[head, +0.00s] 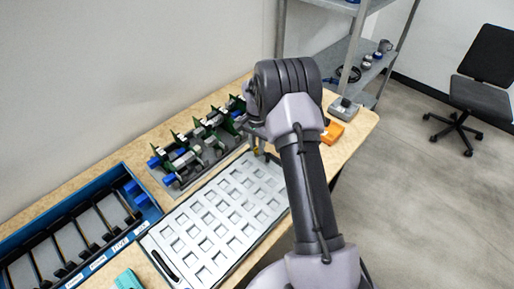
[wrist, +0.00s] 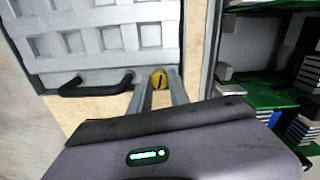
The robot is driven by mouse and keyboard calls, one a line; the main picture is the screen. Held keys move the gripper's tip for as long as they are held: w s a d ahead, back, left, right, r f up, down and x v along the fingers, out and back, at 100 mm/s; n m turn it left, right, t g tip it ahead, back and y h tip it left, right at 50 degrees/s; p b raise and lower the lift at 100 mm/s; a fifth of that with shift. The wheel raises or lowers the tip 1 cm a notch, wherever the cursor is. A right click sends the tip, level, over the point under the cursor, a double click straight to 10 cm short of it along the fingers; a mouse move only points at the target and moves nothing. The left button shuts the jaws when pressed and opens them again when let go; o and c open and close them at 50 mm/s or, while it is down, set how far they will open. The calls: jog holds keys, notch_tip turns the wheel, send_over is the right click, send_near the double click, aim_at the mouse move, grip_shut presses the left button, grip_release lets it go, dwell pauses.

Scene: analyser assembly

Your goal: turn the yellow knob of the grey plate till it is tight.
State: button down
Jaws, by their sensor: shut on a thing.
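The grey plate (head: 237,217) with rows of square openings lies on the wooden bench in the head view. Its corner and openings also fill the upper left of the wrist view (wrist: 150,42). The yellow knob (wrist: 159,77) sits at the plate's edge, with a dark slot across its face. My gripper (wrist: 158,84) is shut on the knob, one finger on each side. In the head view my arm reaches over the plate's far end, and only a little yellow shows by the fingers. How tight the knob is cannot be seen.
A rack of green boards (head: 205,140) stands close behind the plate. A blue bin (head: 150,209) is at left, and a teal object (head: 128,280) lies near the front. An orange object (head: 333,131) and a grey device (head: 343,108) are at the bench's far right. A black handle (wrist: 95,84) is on the plate.

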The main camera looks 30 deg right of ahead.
jog(key=m+b, duration=0.2)
jog(key=m, duration=0.5)
jog(key=shift+w+r, duration=0.1)
jog(key=m+b, duration=0.1)
jog(key=m, duration=0.3)
jog(key=m+b, duration=0.1)
jog(key=m, duration=0.3)
jog(key=m+b, duration=0.2)
jog(key=m, duration=0.5)
jog(key=shift+b, duration=0.4)
jog(key=m+b, duration=0.2)
jog(key=m, duration=0.4)
jog(key=shift+r+m, duration=0.1)
jog(key=shift+m, duration=0.2)
jog(key=shift+b, duration=0.3)
jog(key=c, duration=1.2)
grip_release()
